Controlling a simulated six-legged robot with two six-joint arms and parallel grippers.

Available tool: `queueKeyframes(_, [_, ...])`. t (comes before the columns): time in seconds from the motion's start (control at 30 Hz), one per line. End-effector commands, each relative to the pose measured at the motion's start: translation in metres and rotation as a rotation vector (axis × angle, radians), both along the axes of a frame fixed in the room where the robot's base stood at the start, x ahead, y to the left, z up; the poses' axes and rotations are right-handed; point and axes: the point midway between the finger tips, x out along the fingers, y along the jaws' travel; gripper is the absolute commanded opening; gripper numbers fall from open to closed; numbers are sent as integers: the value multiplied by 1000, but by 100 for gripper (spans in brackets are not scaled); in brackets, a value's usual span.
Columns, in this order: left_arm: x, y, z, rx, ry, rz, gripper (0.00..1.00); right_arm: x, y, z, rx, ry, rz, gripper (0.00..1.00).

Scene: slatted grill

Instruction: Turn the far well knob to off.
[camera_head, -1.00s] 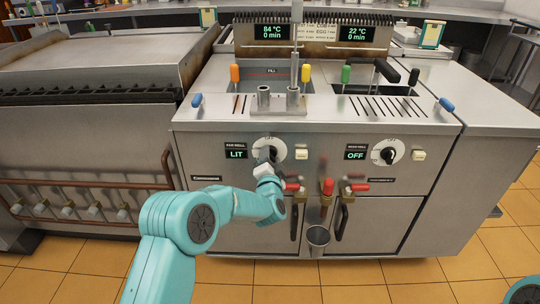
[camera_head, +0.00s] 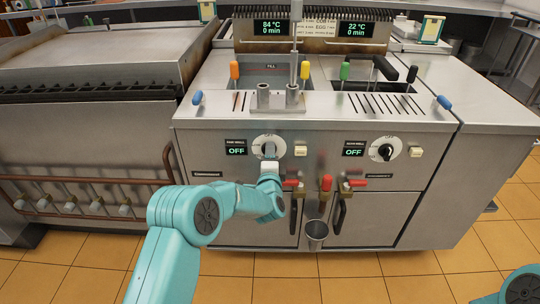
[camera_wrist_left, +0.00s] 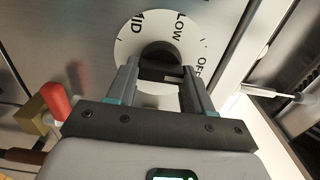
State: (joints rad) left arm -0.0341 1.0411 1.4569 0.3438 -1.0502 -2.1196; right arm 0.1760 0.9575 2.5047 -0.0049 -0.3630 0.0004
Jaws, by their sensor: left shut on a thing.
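The far well knob is a black knob (camera_wrist_left: 160,58) on a round white dial (camera_head: 258,142) on the left of the cooker's front panel. The dial reads MID, LOW and OFF in the left wrist view. My left gripper (camera_head: 269,160) is shut on the knob, its fingers on either side of it; it also shows in the left wrist view (camera_wrist_left: 160,80). The gripper partly hides the knob in the head view. The small far well display (camera_head: 236,151) reads OFF. My right gripper is out of view.
The other well's knob (camera_head: 385,150) sits to the right, beside a display (camera_head: 354,152) reading OFF. Red-handled taps (camera_head: 326,184) stick out below the panel, close to my left gripper. A metal cup (camera_head: 316,232) hangs under them.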

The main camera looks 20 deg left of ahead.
Motion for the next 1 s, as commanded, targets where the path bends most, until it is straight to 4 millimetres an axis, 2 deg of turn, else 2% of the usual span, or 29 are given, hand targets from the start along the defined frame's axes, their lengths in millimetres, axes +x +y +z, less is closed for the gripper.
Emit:
queueKeyframes(0.03, [2,1,7,8,-13,1,21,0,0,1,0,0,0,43])
queueKeyframes(0.43, [2,1,7,14,-13,1,21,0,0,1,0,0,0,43])
queueKeyframes(0.47, [2,1,7,14,-13,2,57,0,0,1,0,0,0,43])
queueKeyframes(0.5, [2,1,7,14,-12,2,70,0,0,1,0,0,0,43])
queueKeyframes(0.53, [2,1,7,13,-12,2,77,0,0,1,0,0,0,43])
queueKeyframes(0.87, [-1,0,3,10,-2,1,77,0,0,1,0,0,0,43])
queueKeyframes(1.0, [-15,-5,2,11,-1,0,77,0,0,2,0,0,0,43])
